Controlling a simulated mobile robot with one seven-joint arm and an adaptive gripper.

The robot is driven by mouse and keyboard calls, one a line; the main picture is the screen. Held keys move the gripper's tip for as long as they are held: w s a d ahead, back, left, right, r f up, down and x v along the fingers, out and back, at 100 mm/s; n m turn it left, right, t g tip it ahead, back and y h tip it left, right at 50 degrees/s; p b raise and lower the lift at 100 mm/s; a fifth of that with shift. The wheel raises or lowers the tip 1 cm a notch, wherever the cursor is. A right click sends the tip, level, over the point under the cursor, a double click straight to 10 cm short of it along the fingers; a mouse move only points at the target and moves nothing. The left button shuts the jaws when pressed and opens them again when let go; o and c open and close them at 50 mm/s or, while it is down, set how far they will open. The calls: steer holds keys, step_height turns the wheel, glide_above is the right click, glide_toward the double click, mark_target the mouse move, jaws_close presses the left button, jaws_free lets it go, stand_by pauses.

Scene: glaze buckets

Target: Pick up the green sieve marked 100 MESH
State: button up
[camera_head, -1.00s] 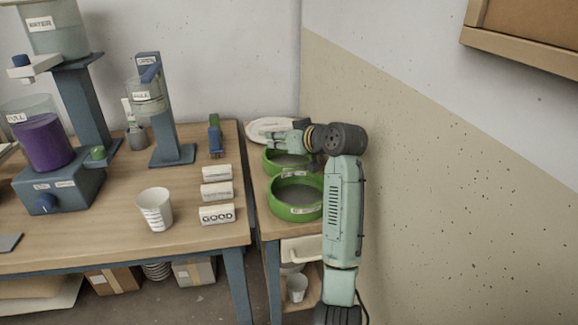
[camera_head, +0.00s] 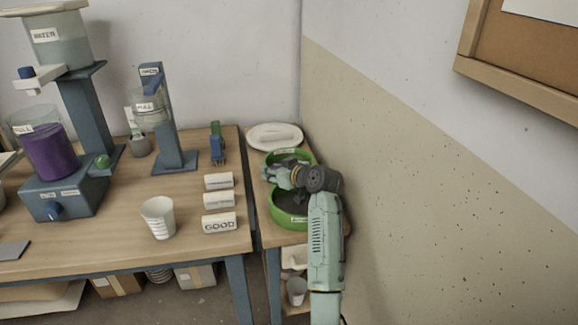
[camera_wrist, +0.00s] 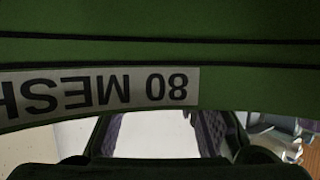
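Two round green sieves with grey mesh stand on the small side table in the head view: a near one (camera_head: 291,222) and a far one (camera_head: 305,157). Their labels are too small to read there. My gripper (camera_head: 268,174) is low over the sieves, where they meet, and hides part of both. In the wrist view a green sieve wall (camera_wrist: 250,85) fills the top, very close, with an upside-down label reading 80 MESH. I cannot tell which sieve it belongs to. My gripper's fingers (camera_wrist: 160,135) are apart below it, with nothing visibly clamped. No 100 MESH label is readable.
The wall is close on the right. The larger table on the left holds a paper cup (camera_head: 158,217), a GOOD block (camera_head: 219,223) and a blue stand (camera_head: 174,160). A narrow gap separates the tables.

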steer(key=shift+x, duration=0.8)
steer(key=shift+c, duration=0.2)
jaws_close()
